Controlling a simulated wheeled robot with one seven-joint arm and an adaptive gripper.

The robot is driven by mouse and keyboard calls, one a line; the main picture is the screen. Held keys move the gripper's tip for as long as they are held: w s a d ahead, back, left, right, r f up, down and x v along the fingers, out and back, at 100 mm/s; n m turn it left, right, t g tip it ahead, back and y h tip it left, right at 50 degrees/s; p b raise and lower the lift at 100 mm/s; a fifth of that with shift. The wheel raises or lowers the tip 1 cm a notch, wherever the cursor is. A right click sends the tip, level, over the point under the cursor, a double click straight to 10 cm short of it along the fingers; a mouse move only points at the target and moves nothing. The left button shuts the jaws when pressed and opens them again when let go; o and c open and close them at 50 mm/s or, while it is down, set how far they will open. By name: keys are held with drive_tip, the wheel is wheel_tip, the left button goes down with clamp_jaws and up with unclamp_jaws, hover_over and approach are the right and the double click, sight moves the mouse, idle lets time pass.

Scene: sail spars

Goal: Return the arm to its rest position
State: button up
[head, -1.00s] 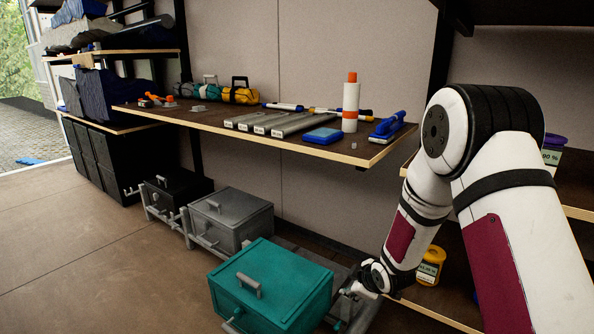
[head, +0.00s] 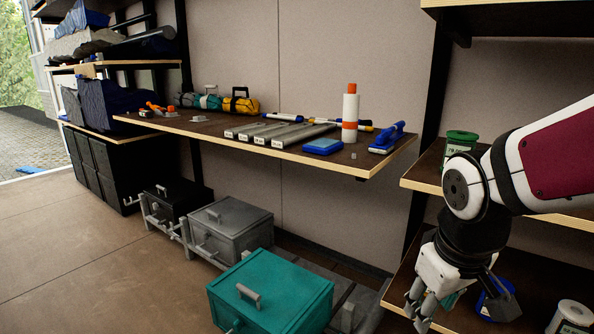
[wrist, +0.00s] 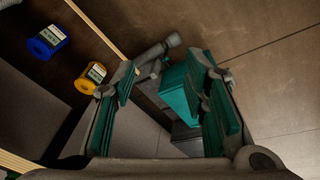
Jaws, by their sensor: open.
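My gripper (head: 420,308) hangs pointing down at the lower right of the head view, in front of the lower shelves. In the wrist view my gripper (wrist: 165,88) is open, with its two green-padded fingers apart and nothing between them. My white arm with a dark red panel enters from the right edge of the head view and bends down at a dark joint. The teal box (head: 270,290) stands on the floor left of my gripper, and it shows beyond the fingers in the wrist view (wrist: 176,95).
A workbench shelf (head: 215,129) holds flat grey bars, a white-orange bottle (head: 350,115) and a blue-handled tool (head: 386,138). Grey (head: 231,225) and black boxes stand below. Right shelves hold a green tub (head: 461,147); blue (wrist: 48,40) and yellow (wrist: 90,78) tubs show. Floor at left is clear.

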drive_tip(key=s+a+r+m+g+y, duration=0.1)
drive_tip(key=s+r+m, duration=0.1)
drive_tip(key=s, duration=0.9)
drive_tip(key=s+a+r+m+g, duration=0.1)
drive_tip(key=s+m+g, duration=0.1)
drive_tip(key=s, duration=0.9)
wheel_tip(320, 180, up, 35)
drive_tip(key=t+p, duration=0.4)
drive_tip(key=p, duration=2.8)
drive_tip(key=shift+w+d+p, duration=0.15)
drive_tip(key=shift+d+p, duration=0.05)
drive_tip(key=shift+p, duration=0.2)
